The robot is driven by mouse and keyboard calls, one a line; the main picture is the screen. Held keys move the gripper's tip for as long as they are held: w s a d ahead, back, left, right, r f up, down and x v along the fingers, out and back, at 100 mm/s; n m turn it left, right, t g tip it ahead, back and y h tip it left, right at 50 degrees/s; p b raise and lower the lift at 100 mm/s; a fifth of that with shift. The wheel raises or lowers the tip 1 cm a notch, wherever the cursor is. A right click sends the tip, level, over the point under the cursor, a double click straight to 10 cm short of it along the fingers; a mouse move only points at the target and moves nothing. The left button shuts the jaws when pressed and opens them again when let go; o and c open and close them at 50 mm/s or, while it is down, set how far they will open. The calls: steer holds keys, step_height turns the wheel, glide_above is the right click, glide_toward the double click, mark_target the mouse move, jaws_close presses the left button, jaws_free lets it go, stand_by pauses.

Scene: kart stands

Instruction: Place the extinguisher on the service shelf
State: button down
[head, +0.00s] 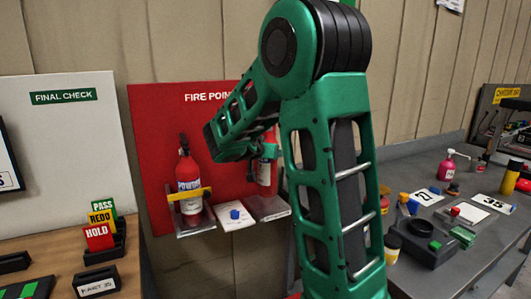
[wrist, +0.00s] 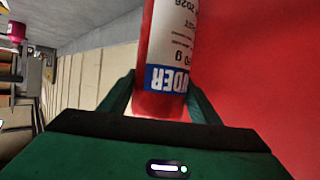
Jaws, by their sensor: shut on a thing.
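A red extinguisher (head: 268,176) is in front of the right part of the red FIRE POINT board, just above or on a clear bracket shelf (head: 270,208); I cannot tell whether it touches. My gripper (wrist: 160,102) is shut on this extinguisher, whose white and blue label (wrist: 168,50) fills the upper middle of the wrist view, upside down. My arm partly hides it in the head view. A second red extinguisher (head: 187,172), labelled POWDER, stands upright on the left bracket (head: 195,228) behind a yellow strap. No shelf is marked as the service shelf.
A wooden bench (head: 60,262) with PASS, REDO and HOLD blocks (head: 101,225) is at left. A grey bench (head: 405,190) with bottles, number cards and a dark box (head: 422,242) is at right.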

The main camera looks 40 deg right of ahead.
mark_target(267, 165)
steer(key=shift+f, duration=2.3)
steer(key=c, duration=0.6)
jaws_free()
steer(key=shift+a+f, duration=0.1)
steer(key=shift+f, duration=0.05)
